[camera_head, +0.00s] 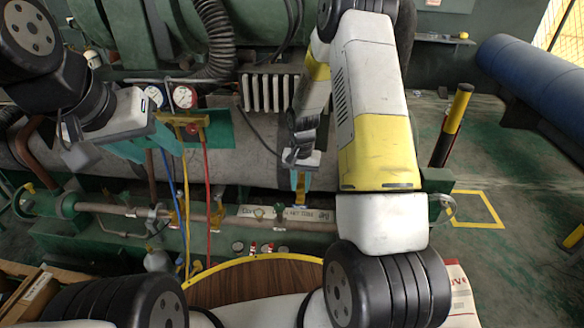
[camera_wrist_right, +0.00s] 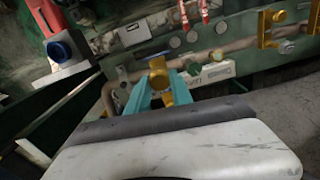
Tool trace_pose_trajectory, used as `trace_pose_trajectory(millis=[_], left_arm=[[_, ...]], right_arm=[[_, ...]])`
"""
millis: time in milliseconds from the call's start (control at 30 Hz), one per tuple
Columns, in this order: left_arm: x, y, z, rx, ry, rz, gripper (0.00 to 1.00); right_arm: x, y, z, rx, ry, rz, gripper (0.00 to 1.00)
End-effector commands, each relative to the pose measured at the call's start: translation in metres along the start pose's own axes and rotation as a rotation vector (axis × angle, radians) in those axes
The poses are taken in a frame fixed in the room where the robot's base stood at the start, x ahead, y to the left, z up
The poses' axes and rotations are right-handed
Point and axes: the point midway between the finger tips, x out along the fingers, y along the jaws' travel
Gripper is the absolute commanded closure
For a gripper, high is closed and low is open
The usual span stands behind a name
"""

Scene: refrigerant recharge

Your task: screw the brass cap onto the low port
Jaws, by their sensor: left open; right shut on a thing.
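My right gripper (camera_head: 301,182) is low in front of the big grey pipe, its teal fingers pointing down. In the right wrist view its fingers (camera_wrist_right: 160,92) are shut on a brass-coloured piece, which I take to be the brass cap (camera_wrist_right: 157,64). The cap is just beyond the fingertips, in front of the thin pipe run. I cannot tell whether it touches a port. The low port cannot be picked out, and the label (camera_head: 268,212) beneath is too small to read. My left gripper (camera_head: 148,146) is open at the gauges, its teal fingers partly overlapping the hoses.
A gauge manifold (camera_head: 182,118) with two dials hangs at left, with blue, yellow and red hoses (camera_head: 206,185) running down. A round wooden table (camera_head: 250,280) with a yellow rim is near me.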

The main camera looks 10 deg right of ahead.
Motion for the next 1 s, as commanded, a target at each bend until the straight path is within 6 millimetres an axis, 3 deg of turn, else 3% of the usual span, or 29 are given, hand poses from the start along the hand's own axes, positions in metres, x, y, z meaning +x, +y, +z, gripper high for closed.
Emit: trace_pose_trajectory(millis=[367, 600, 867, 1000], left_arm=[[0.0, 0.0, 0.0, 0.0, 0.0, 0.0, 0.48], [0.0, 0.0, 0.0, 0.0, 0.0, 0.0, 0.48], [0.0, 0.0, 0.0, 0.0, 0.0, 0.0, 0.48], [0.0, 0.0, 0.0, 0.0, 0.0, 0.0, 0.48]], right_arm=[[0.0045, -0.0002, 0.0001, 0.018, 0.0, 0.001, 1.0], [0.0047, 0.0002, 0.0004, 0.306, 0.0, 0.001, 1.0], [0.0049, 0.0003, 0.0004, 0.323, 0.0, 0.0, 1.0], [0.0051, -0.0002, 0.001, 0.499, 0.0, 0.001, 1.0]])
